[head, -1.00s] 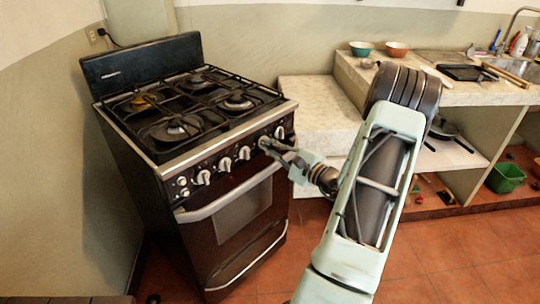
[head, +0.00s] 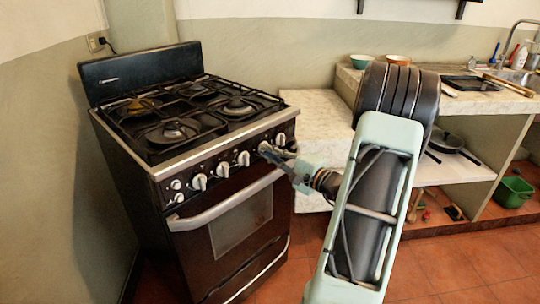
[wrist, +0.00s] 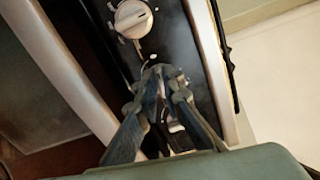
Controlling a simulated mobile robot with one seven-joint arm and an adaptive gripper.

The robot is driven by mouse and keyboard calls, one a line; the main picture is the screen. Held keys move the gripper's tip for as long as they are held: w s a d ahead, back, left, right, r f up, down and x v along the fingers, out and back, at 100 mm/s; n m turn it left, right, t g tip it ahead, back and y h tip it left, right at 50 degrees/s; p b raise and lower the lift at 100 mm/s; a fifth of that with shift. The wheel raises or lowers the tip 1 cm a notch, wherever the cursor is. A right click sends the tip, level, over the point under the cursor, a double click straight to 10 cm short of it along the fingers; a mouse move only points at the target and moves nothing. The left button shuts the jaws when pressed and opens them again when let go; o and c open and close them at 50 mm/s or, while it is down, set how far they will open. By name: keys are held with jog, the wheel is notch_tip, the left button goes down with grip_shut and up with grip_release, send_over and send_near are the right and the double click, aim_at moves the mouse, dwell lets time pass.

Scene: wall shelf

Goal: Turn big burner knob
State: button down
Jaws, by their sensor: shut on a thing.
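The black stove (head: 225,190) has a row of white burner knobs along its front panel. My gripper (head: 268,151) reaches this panel from the right. Its fingers are shut on a knob (head: 264,147), which appears to be the second from the right end. Another knob (head: 280,139) is just to its right and one (head: 243,158) to its left. In the wrist view, my gripper (wrist: 161,73) lies against the dark panel, and its fingers largely hide the held knob. A neighbouring white knob (wrist: 133,18) shows clear of the fingers there.
The oven door handle (head: 225,200) runs below the knobs, close under my gripper. Black grates (head: 190,110) cover the stove top. A pale stone counter (head: 320,135) stands right of the stove. A green bucket (head: 514,191) is at the far right. The tiled floor in front is open.

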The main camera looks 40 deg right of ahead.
jog(key=c, duration=2.1)
grip_release()
jog(key=shift+s, duration=0.1)
jog(key=shift+s, duration=0.3)
jog(key=s, duration=0.3)
jog(key=s+d, duration=0.1)
jog(key=s, duration=0.3)
jog(key=s+d, duration=0.1)
jog(key=s, duration=0.3)
grip_shut()
